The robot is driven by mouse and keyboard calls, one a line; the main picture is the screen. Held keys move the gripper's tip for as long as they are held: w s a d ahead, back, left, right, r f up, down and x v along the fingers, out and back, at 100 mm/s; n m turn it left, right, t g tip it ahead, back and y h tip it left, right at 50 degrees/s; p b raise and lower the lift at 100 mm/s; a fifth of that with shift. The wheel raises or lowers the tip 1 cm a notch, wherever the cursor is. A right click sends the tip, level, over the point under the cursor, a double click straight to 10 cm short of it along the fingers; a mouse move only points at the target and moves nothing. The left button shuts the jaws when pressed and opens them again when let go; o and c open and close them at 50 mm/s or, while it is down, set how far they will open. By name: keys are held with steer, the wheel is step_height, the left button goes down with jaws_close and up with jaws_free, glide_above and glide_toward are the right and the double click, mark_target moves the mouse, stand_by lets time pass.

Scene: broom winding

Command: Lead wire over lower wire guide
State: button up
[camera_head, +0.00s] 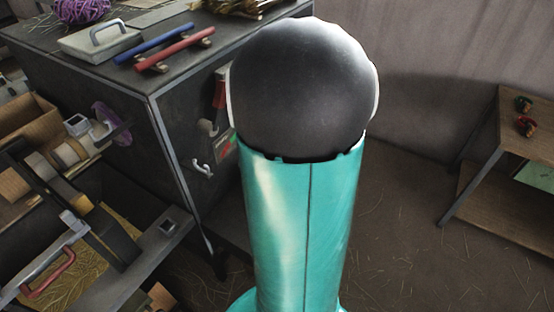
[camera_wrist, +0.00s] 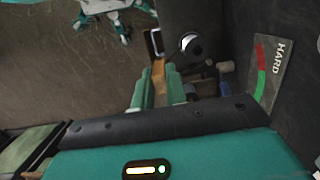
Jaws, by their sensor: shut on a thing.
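In the wrist view my gripper (camera_wrist: 157,84) shows two teal fingers close together. A tan, wood-coloured piece (camera_wrist: 158,72) shows between them, and they appear shut on it; its far extent is unclear. I cannot make out a wire in either view. A pale metal hook (camera_head: 202,167) sticks out from the side of the dark cabinet (camera_head: 175,120) in the head view; I cannot tell whether it is the lower wire guide. A dark round part with a bright rim (camera_wrist: 191,45) lies just beyond the fingers. In the head view my arm hides the gripper.
A red-green gauge marked HARD (camera_wrist: 268,70) is right of the fingers. The cabinet top holds a purple bundle (camera_head: 82,10), a grey lidded box (camera_head: 100,42), and blue (camera_head: 152,44) and red (camera_head: 175,50) bars. A wooden table (camera_head: 515,135) stands right; floor (camera_head: 400,230) between is open.

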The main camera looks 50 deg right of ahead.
steer(key=w+a+r, duration=0.3)
steer(key=w+r, duration=0.3)
steer(key=r, duration=0.3)
steer(key=w+a+r, duration=0.3)
steer(key=w+r, duration=0.3)
steer(key=r, duration=0.4)
steer(key=w+a, duration=0.3)
steer(key=a, duration=0.9)
step_height(320, 180, down, 22)
steer(key=shift+s+r, duration=0.15)
stand_by(0.7)
